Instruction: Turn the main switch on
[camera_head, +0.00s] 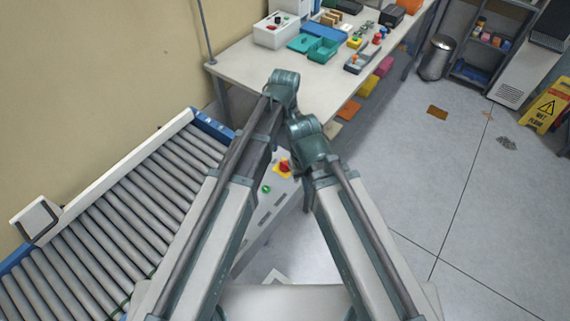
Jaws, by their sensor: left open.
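A red rotary main switch on a yellow plate (284,167) sits on a pale cabinet (262,214), partly hidden between my two arms. Its handle position is too small to tell. A green button (265,188) is below left of it. My left arm reaches forward past the switch in the picture, and its far end with the left gripper (284,84) is in front of the table edge. The left gripper is open and empty, though its fingers are hard to make out. My right arm ends in a teal joint just right of the switch; its gripper is not visible.
A roller conveyor (120,215) runs along the left. A white table (235,72) at the back holds a white control box (277,31), teal trays (316,47) and small parts. A bin (435,58) and a yellow wet-floor sign (546,108) stand right. The right floor is mostly clear.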

